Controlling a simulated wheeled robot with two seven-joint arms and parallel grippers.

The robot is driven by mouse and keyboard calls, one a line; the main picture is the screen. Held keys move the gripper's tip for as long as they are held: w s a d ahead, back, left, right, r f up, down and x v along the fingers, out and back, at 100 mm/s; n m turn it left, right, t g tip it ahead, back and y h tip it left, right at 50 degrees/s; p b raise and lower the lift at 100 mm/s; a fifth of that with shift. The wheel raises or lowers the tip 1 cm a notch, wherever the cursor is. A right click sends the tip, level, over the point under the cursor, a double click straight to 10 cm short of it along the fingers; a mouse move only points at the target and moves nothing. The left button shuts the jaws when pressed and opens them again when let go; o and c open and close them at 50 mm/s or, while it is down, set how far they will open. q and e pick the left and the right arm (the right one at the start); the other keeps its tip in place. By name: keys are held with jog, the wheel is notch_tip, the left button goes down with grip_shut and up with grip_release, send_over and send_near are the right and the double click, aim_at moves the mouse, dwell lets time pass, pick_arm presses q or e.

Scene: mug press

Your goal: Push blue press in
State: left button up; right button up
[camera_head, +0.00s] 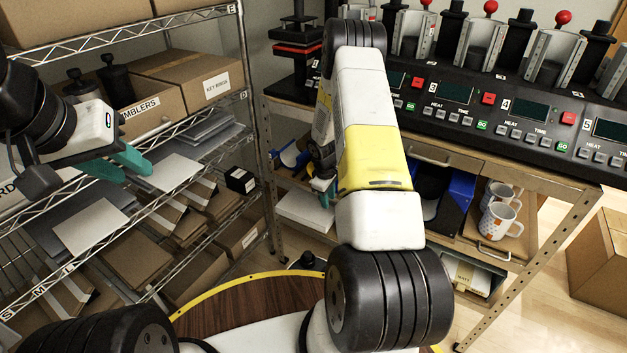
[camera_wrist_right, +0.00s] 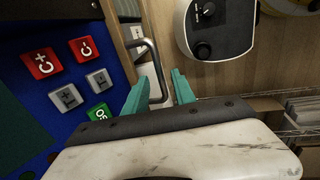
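A blue press panel (camera_wrist_right: 60,95) with red, grey and green buttons fills the left of the right wrist view. In the head view a blue and black body (camera_head: 458,190) shows on the shelf under the bench, right of my right arm, and a smaller blue part (camera_head: 290,154) shows left of it. My right gripper (camera_wrist_right: 158,90) is open beside the panel; its teal fingers are apart with a metal handle (camera_wrist_right: 153,62) seen between them. In the head view it is mostly hidden behind my arm. My left gripper (camera_head: 136,166) is open and empty by the wire shelves.
Several heat presses (camera_head: 485,110) stand in a row on the bench. White mugs (camera_head: 500,222) sit in a lower compartment at right. A wire rack (camera_head: 250,140) with boxes stands at left. A cardboard box (camera_head: 600,265) stands on the floor at right.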

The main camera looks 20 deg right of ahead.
jog(key=shift+f, duration=0.1)
grip_shut()
dwell(1.4)
